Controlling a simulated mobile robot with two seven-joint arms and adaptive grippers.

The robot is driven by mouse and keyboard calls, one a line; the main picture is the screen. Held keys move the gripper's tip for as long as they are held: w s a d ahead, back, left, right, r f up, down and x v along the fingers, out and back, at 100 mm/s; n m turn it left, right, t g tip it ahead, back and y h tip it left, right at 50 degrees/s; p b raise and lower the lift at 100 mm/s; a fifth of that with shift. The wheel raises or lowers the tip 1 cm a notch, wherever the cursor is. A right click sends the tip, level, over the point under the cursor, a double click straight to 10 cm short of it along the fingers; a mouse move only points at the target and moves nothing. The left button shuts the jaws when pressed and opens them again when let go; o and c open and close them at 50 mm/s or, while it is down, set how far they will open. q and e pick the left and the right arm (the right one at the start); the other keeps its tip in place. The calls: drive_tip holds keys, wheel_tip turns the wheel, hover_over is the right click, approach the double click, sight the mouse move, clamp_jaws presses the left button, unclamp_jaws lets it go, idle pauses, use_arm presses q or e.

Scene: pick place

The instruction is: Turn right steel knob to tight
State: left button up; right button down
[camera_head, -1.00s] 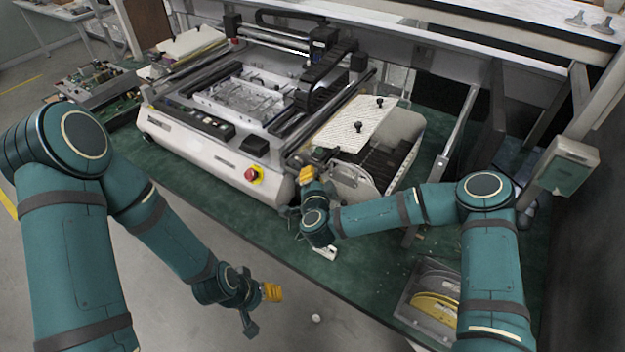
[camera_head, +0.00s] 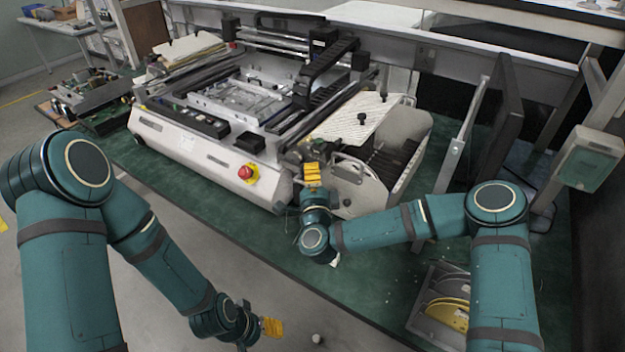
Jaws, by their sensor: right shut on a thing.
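My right gripper (camera_head: 311,170) has yellow fingers and is at the front right corner of the machine (camera_head: 215,160), beside the metal side plate of its right-hand unit. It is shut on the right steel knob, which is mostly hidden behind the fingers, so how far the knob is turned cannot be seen. My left gripper (camera_head: 271,327) hangs low at the bottom of the view, in front of the table edge and away from the machine. Its yellow fingers are too small to tell whether they are open.
A red stop button (camera_head: 246,172) sits on the machine's front, left of my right gripper. A tray with yellow reels (camera_head: 446,310) lies on the green table (camera_head: 250,235) at the right. A black panel (camera_head: 503,130) stands behind my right arm. The table's front strip is mostly clear.

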drive_tip(key=shift+w+r, duration=0.1)
drive_tip(key=shift+r, duration=0.1)
drive_tip(key=c, duration=0.8)
unclamp_jaws()
drive_tip(key=shift+a+f, duration=0.1)
drive_tip(key=shift+o, duration=0.2)
drive_tip(key=s+f, duration=0.2)
drive_tip(key=s, duration=1)
drive_tip(key=shift+w, duration=0.1)
